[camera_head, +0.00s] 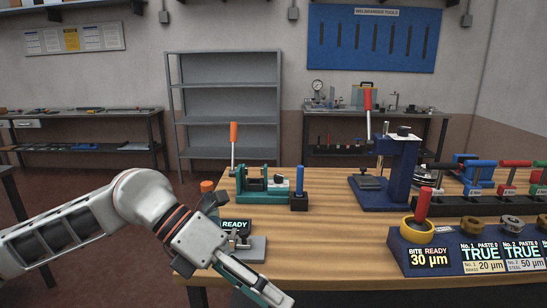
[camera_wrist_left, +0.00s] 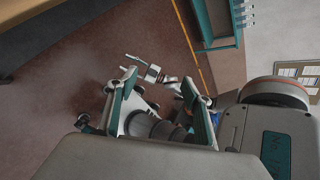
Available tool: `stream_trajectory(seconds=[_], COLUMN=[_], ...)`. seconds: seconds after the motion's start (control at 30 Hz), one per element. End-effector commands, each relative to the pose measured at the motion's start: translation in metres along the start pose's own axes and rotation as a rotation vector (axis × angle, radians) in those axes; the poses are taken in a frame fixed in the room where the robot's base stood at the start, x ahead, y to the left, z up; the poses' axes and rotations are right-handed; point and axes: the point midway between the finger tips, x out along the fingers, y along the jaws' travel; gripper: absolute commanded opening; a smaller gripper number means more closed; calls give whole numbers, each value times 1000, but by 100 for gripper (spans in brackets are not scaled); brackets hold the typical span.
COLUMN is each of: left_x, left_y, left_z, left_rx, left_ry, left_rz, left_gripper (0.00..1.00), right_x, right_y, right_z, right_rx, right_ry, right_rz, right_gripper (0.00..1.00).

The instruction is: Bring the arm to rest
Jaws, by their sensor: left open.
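My left arm (camera_head: 145,200) comes in from the left in the head view, bent, with its wrist in front of the wooden workbench's (camera_head: 310,235) near left corner. My left gripper (camera_head: 255,282) points down and right at the lower edge of that view, and its tips are hard to make out. In the left wrist view my left gripper (camera_wrist_left: 158,80) shows two teal-lined fingers standing apart, with the reddish floor beyond them. It appears to hold nothing. Grey parts show between and behind the fingers, and I cannot tell what they are. My right gripper is not in view.
A grey device with a READY display (camera_head: 235,224) sits close behind my left wrist. On the bench stand a green fixture (camera_head: 262,188), a blue press (camera_head: 402,170) and a gauge panel (camera_head: 425,258). A grey shelf (camera_head: 225,100) stands behind. Floor is open at left.

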Motion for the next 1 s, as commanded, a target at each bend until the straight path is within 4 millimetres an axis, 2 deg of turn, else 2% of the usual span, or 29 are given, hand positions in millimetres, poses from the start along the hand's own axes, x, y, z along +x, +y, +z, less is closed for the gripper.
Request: stream_trajectory(seconds=[0.03,0.1,0.2,0.33,0.47,0.57,0.63,0.77,0.87,1.0], left_x=[14,26,37,39,32,24,19,10,8,15], left_y=[-12,-30,-51,-67,-68,-54,-39,5,48,116], left_z=[0,3,12,26,42,52,57,57,47,13], left_rx=[-26,-64,-134,-255,-405,-541,-647,-863,-1046,-1322], left_ry=[-23,-67,-143,-260,-393,-505,-586,-744,-866,-1036], left_rz=[-92,-213,-378,-577,-754,-870,-941,-1047,-1103,-1140], left_gripper=[50,50,50,50,50,50,50,50,50,50], right_x=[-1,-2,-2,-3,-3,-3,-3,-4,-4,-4], right_y=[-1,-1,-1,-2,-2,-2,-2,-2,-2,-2], right_z=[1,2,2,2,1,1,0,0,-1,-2], right_rx=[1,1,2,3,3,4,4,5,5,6], right_ry=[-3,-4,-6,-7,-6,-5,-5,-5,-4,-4], right_rz=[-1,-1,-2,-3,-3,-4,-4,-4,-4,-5], right_gripper=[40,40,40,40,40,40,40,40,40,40])
